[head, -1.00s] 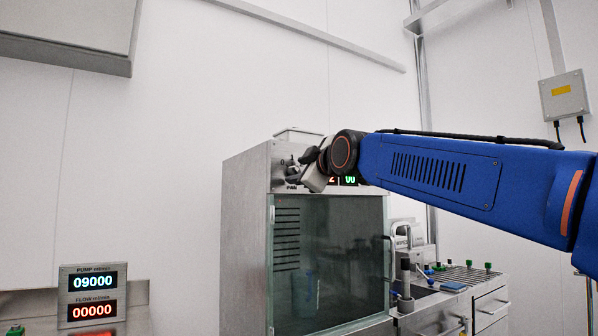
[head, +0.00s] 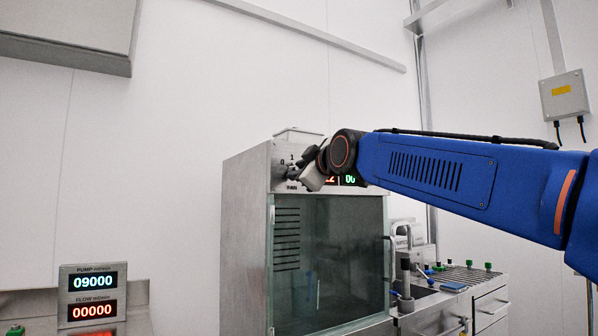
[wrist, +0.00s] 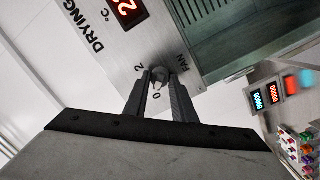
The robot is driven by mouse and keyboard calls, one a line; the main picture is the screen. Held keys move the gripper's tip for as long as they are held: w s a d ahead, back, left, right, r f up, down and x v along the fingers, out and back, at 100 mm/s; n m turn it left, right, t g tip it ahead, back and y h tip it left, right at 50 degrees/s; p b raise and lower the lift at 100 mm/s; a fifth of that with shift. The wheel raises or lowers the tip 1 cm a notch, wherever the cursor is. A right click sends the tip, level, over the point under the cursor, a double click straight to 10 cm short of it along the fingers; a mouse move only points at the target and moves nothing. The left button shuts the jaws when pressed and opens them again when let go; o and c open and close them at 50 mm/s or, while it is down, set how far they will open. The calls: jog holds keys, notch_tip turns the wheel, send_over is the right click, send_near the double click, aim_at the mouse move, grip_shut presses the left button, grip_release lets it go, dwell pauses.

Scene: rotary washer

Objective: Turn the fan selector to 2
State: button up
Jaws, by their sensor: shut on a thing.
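The fan selector (wrist: 159,75) is a small grey knob on the steel front panel of the drying cabinet (head: 245,230). In the wrist view the printed 2 is left of the knob, the 0 shows between my fingers and FAN is to the right. The 1 is hidden there, but 0 and 1 show in the head view. My gripper (wrist: 161,88) is shut on the knob, with one finger on each side. It also shows at the panel in the head view (head: 292,172). I cannot tell which number the knob points to.
A red display (wrist: 127,10) marked DRYING is beside the selector. Below the panel is the cabinet's glass door (head: 330,260) with a vertical handle. A pump and flow display (head: 93,295) stands at lower left. A bench with a sink and drawers is at right.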

jog(key=shift+w+d+r+m+g+y, duration=0.15)
jog(key=shift+m+g, duration=0.15)
jog(key=shift+m, duration=2.35)
jog(key=shift+s+f+m+g+y, duration=0.1)
jog(key=shift+m+g+y, duration=0.15)
jog(key=shift+m, duration=2.35)
jog(key=shift+w+d+r+m+g+y, duration=0.1)
jog(key=shift+m+g, duration=0.25)
jog(key=shift+m, duration=2.3)
jog(key=o, duration=1.1)
jog(key=shift+c, duration=0.2)
jog(key=v, duration=1.7)
